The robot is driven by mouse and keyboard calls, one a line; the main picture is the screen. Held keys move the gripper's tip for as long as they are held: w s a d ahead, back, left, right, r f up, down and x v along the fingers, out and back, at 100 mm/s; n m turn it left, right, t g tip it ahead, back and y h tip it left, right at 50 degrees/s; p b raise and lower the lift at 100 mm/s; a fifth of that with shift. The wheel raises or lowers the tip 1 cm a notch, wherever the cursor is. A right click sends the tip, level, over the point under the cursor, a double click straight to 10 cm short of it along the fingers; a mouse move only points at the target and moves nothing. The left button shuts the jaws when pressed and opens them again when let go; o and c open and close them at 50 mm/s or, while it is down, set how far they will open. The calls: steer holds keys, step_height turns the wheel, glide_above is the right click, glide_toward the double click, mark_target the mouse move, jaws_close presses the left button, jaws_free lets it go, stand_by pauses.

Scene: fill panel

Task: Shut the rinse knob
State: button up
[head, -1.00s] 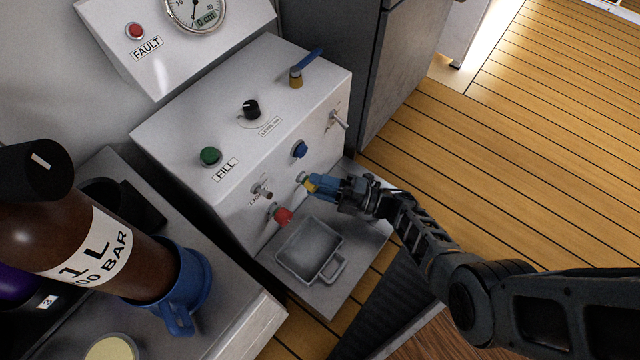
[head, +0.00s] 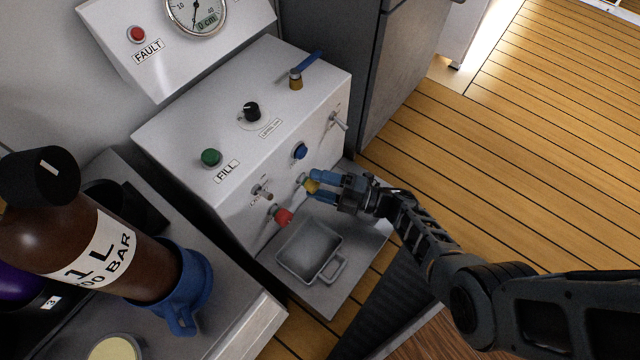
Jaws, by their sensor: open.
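The panel's front face carries a yellow knob (head: 311,186), a red knob (head: 283,215) and a blue knob (head: 300,151). No readable label shows which one is the rinse knob. My gripper (head: 321,184) is open, with its blue fingers spread just in front of the yellow knob. The yellow knob shows at and between the fingertips; whether either finger touches it I cannot tell. The red knob is apart from the gripper, to its lower left. The blue knob is above it.
A grey tray with a handle (head: 328,273) sits below the knobs. A small toggle (head: 263,194) and a side lever (head: 339,121) stick out of the panel. On top are a green FILL button (head: 211,157), black dial (head: 251,112) and blue-handled valve (head: 305,68). A brown bottle (head: 75,235) stands left.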

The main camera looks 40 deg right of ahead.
steer(key=shift+o, duration=0.5)
step_height(320, 180, up, 4)
steer(key=shift+f+p, duration=0.15)
steer(key=shift+p, duration=0.95)
steer(key=s+d+r, duration=0.1)
steer(key=d+r, duration=0.1)
steer(key=d, duration=0.1)
steer(key=s+d+r+p, duration=0.1)
steer(key=s+d+r, duration=0.1)
steer(key=d, duration=0.1)
steer(key=s+d+r+p, duration=0.1)
steer(key=s+d, duration=0.1)
steer(key=d, duration=0.1)
steer(key=shift+s+r, duration=0.25)
steer(key=shift+r, duration=0.15)
steer(key=shift+c, duration=0.5)
steer(key=shift+s+d+r+p, duration=0.3)
steer(key=shift+s+d, duration=0.05)
steer(key=shift+d, duration=0.1)
